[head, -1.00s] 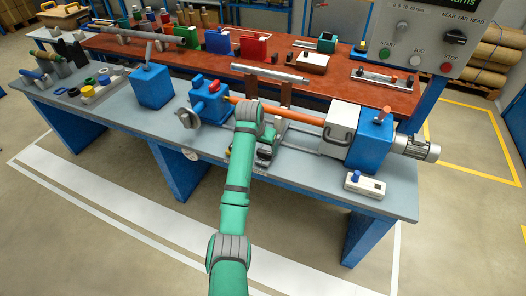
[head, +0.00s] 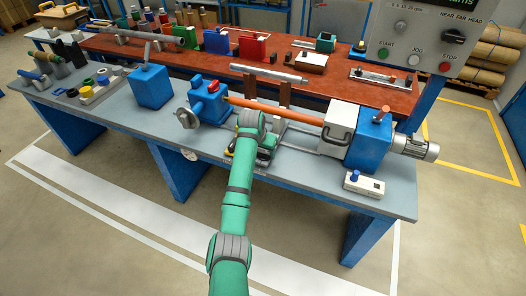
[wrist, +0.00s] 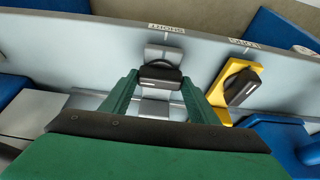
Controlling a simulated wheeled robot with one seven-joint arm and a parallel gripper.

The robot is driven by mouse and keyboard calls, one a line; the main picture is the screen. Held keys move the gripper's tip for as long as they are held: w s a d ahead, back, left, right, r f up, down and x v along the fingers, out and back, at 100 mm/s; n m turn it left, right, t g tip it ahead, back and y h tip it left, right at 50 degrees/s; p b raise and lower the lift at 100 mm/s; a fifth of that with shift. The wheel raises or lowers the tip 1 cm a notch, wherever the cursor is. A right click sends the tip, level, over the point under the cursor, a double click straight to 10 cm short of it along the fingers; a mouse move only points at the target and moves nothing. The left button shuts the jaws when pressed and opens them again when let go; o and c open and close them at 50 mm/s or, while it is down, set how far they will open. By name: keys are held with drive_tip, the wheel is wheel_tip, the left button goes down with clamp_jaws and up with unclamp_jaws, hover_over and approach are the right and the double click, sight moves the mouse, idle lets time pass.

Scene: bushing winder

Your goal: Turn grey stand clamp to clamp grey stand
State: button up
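The grey stand (wrist: 163,52) is in the upper middle of the wrist view, on the grey bench top, by a printed label. Its clamp is a black handle (wrist: 160,74) lying across the stand. My gripper (wrist: 160,78) is open, with one green finger on each side of the black handle. The gaps are narrow, and I cannot tell whether either finger touches it. In the head view my own arm hides the grey stand and most of the gripper.
A yellow stand (wrist: 218,92) with a black handle (wrist: 241,88) is close to the right finger. In the head view, an orange bar (head: 285,113) runs above the bench behind my arm, between blue machine blocks. A white control box (head: 364,185) stands at the right front.

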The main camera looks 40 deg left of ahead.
drive_tip(key=m, duration=0.2)
drive_tip(key=m+h, duration=0.1)
drive_tip(key=m, duration=0.1)
drive_tip(key=m+h, duration=0.1)
drive_tip(key=m, duration=0.1)
drive_tip(key=shift+a, duration=0.3)
drive_tip(key=m+h, duration=0.1)
drive_tip(key=m, duration=0.3)
drive_tip(key=shift+w+g+h, duration=0.1)
drive_tip(key=shift+g+h, duration=0.2)
drive_tip(key=shift+h, duration=0.1)
drive_tip(key=shift+w+a+m+g+h, duration=0.1)
drive_tip(key=shift+m+g+h, duration=0.35)
drive_tip(key=shift+m, duration=1.55)
drive_tip(key=o, duration=1)
drive_tip(key=shift+o, duration=0.2)
drive_tip(key=v, duration=1)
drive_tip(key=shift+a+r, duration=0.2)
drive_tip(key=shift+r, duration=0.2)
